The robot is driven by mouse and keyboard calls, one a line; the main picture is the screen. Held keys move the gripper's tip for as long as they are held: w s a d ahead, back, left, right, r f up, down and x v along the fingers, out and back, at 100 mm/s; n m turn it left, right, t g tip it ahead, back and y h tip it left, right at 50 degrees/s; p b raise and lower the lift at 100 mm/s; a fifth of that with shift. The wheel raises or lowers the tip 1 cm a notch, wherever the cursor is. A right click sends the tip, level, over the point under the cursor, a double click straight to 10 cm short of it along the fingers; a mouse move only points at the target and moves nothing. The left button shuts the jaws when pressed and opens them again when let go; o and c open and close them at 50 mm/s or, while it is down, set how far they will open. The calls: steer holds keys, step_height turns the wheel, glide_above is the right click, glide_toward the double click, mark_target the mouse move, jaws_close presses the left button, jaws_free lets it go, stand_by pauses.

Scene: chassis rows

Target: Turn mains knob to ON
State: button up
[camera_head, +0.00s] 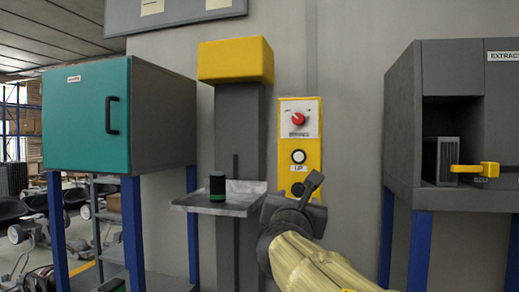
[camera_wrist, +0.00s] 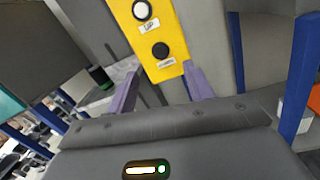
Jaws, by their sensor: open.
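The red mains knob (camera_head: 298,119) sits on a white dial plate at the top of a yellow control panel (camera_head: 286,150). Its pointer angle is too small to read for certain. The knob is not in the wrist view. A white UP button (camera_head: 298,157) is below the knob, and it also shows in the wrist view (camera_wrist: 142,10). A black button (camera_wrist: 160,50) is under it. My gripper (camera_head: 306,192) is in front of the panel's lower end, below the knob. Its two fingers (camera_wrist: 163,85) are apart with nothing between them, in the wrist view framing the panel's bottom.
A grey column with a yellow top (camera_head: 236,60) stands left of the panel. Its metal tray (camera_head: 240,204) holds a dark cylinder with a green band (camera_head: 217,186). A teal cabinet (camera_head: 86,115) is left, and a grey extractor box (camera_head: 402,130) with a yellow handle (camera_head: 478,169) is right.

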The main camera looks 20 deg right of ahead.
mark_target(298, 120)
step_height(298, 120, up, 11)
steer(key=s+a+n+t+h, duration=0.1)
steer(key=s+a+n+t, duration=0.1)
steer(key=n, duration=0.3)
steer(key=shift+s+n+t, duration=0.3)
steer(key=shift+s+t, duration=0.05)
steer(key=shift+t, duration=0.35)
steer(key=p+x, duration=0.8)
steer(key=x, duration=0.8)
steer(key=shift+w+d+r+p, duration=0.15)
steer(key=shift+w+p, duration=0.05)
steer(key=shift+p, duration=0.15)
steer(key=shift+w+d, duration=0.2)
steer(key=shift+w, duration=0.25)
steer(key=c, duration=1)
